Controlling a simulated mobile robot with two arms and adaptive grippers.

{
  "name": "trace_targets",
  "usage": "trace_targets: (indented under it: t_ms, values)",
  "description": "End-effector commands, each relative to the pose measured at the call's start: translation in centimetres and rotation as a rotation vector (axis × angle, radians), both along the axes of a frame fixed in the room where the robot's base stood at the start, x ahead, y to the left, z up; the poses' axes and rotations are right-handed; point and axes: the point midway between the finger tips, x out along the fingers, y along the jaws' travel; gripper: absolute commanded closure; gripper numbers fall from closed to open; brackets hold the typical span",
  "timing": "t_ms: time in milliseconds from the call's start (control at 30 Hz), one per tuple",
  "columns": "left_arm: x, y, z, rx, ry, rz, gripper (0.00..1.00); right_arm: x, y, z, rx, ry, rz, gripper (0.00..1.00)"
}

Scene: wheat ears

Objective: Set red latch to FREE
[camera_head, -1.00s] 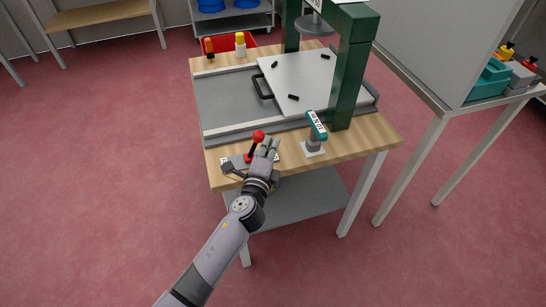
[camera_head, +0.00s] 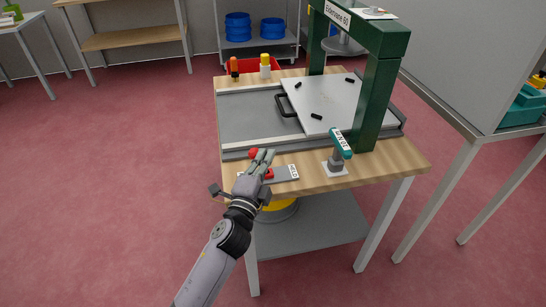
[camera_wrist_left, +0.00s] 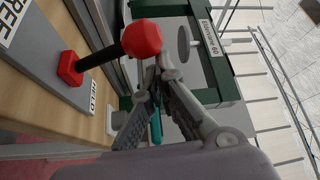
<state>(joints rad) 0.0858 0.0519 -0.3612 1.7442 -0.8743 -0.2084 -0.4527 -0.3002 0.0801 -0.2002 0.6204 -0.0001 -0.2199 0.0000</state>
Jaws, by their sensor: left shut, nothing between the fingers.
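The red latch is a lever with a red knob (camera_head: 254,152) and a red foot (camera_head: 268,174) on a grey plate (camera_head: 283,174) at the table's near edge. In the head view the lever leans left, away from the HELD label (camera_head: 293,171). In the left wrist view, the knob (camera_wrist_left: 142,39), the FREE label (camera_wrist_left: 12,18) and the HELD label (camera_wrist_left: 93,95) show. My left gripper (camera_head: 268,155) is shut and empty, right beside the knob on its right; I cannot tell whether they touch. My right gripper is out of view.
A teal-handled lever (camera_head: 340,147) stands right of the plate. A green frame (camera_head: 374,100) rises over a grey board with a black handle (camera_head: 286,105). Orange and yellow-white bottles (camera_head: 265,66) and a red bin (camera_head: 245,66) are at the back.

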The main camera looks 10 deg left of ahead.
Motion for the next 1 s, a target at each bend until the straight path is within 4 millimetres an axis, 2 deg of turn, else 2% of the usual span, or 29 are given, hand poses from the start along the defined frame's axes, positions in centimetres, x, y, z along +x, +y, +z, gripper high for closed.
trace_targets:
  t_ms: [333,1000]
  values:
    - [-0.4,1.3,-0.3,0.001,0.0,0.001,1.0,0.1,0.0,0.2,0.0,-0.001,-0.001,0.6]
    - [-0.4,1.5,-0.3,0.0,0.0,0.0,1.0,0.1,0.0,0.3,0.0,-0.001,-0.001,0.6]
